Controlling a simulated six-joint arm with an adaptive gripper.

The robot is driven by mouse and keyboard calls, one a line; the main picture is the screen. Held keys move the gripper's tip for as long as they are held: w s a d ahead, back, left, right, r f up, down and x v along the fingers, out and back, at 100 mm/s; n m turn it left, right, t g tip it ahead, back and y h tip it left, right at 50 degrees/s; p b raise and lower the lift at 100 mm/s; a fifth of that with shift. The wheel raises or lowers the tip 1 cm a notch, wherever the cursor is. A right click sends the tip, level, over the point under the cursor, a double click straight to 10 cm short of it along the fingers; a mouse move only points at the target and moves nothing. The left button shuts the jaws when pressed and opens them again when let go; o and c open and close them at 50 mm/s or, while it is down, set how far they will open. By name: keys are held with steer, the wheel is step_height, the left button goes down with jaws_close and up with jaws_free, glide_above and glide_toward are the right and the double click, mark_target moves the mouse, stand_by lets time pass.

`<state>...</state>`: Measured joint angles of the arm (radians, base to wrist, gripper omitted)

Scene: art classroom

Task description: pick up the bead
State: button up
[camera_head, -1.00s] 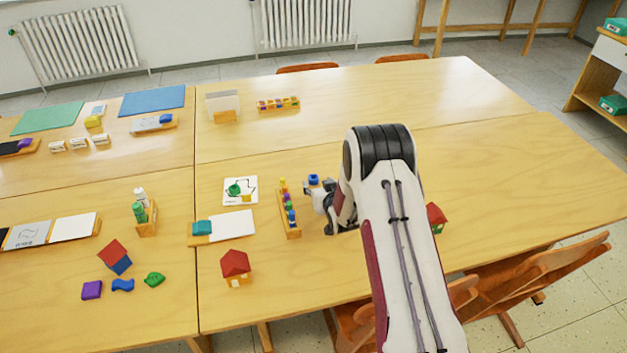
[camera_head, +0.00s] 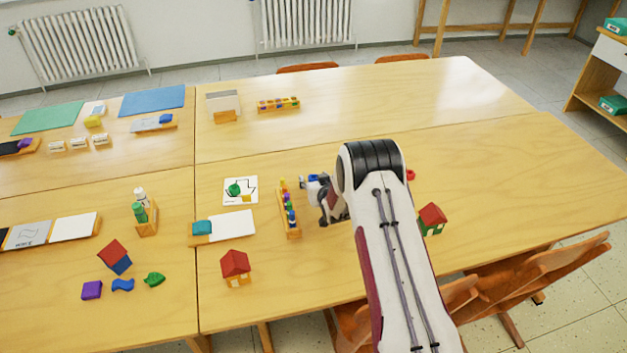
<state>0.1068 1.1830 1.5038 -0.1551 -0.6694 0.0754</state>
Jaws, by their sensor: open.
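A small blue bead (camera_head: 312,178) stands on the table, right of the tray of coloured pieces. My gripper (camera_head: 310,186) is open beside it and partly covers it. The view is too small to tell whether the fingers are around the bead or touching it. A small red piece (camera_head: 410,175) shows just right of my arm; I cannot tell whether it is a bead too.
A narrow wooden tray (camera_head: 291,233) with several coloured pieces stands close left of my gripper. A drawing card (camera_head: 240,191) and a white board (camera_head: 233,225) lie further left. Toy houses (camera_head: 235,264) (camera_head: 432,217) stand in front and right. The table behind is largely clear.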

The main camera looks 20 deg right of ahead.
steer(key=shift+c, duration=0.3)
steer(key=c, duration=0.9)
steer(key=shift+o, duration=0.2)
steer(key=shift+r, duration=0.1)
step_height(320, 180, up, 10)
stand_by(0.3)
stand_by(0.5)
